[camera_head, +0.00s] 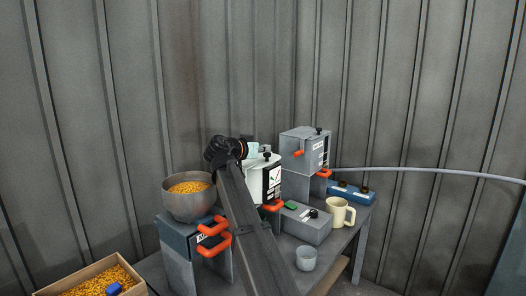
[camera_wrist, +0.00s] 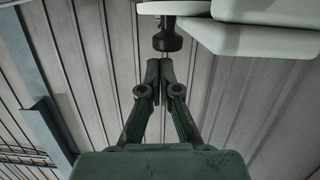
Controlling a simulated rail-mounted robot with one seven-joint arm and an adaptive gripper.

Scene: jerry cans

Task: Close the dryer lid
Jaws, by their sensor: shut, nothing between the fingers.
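The white dryer (camera_head: 271,182) stands on the bench in the middle of the head view, partly hidden behind my arm. It has a labelled front and a black knob (camera_head: 267,156) near its top. In the wrist view, pale lid-like parts (camera_wrist: 265,38) fill the top right, with a black knob (camera_wrist: 167,40) at the top centre. My gripper (camera_wrist: 160,68) is shut and empty, its fingertips just below that knob in the picture. I cannot tell whether they touch it. How far the lid is open is not clear.
A metal bowl of orange pellets (camera_head: 188,204) sits left of my arm on a blue-grey box with red handles. A grey machine (camera_head: 304,150) stands right of the dryer. A grey box (camera_head: 305,225), cream mug (camera_head: 340,214) and small cup (camera_head: 306,258) occupy the bench's right side.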

